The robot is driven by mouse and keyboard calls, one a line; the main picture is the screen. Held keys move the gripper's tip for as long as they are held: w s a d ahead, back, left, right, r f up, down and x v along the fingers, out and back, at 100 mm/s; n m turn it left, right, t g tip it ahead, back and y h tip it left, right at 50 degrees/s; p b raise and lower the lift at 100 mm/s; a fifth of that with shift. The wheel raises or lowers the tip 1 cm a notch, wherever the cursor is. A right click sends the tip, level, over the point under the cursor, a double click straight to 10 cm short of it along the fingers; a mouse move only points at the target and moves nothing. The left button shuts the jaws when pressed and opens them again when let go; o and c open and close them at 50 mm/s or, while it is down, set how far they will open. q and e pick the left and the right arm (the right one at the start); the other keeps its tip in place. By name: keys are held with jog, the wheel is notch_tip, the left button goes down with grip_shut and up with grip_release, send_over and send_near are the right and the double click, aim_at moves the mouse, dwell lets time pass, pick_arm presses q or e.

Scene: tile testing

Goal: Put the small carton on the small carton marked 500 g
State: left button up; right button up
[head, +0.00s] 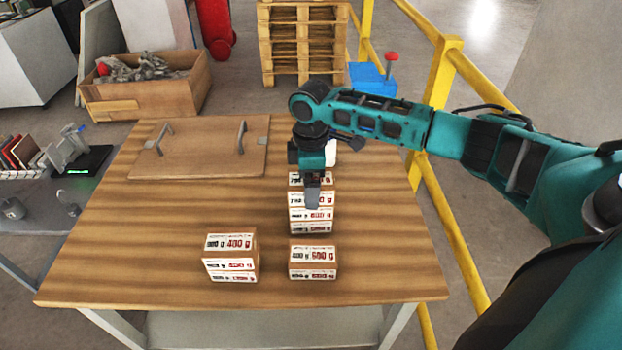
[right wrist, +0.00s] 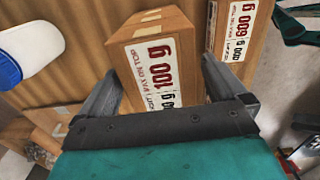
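My right gripper (head: 312,205) is over the back stack of small cartons (head: 311,227) on the wooden table. In the right wrist view its fingers (right wrist: 165,90) are apart, one on each side of a brown carton marked 100 g (right wrist: 148,60). I cannot tell whether they touch it. A carton marked 600 g (right wrist: 233,32) shows to the right of it. A front left stack (head: 231,262) has a top label that seems to read 400. A front right stack (head: 313,262) has labels too small to read surely. My left gripper is not in view.
A wooden board with two handles (head: 195,160) lies at the table's back left. A white object (head: 330,153) stands behind the gripper; a white, blue-edged one (right wrist: 35,55) shows in the wrist view. Yellow railings (head: 450,210) run along the right.

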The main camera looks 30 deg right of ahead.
notch_tip(320, 180, up, 12)
jog(key=p, duration=0.1)
jog(key=shift+r, duration=0.15)
dwell(0.5)
dwell(0.4)
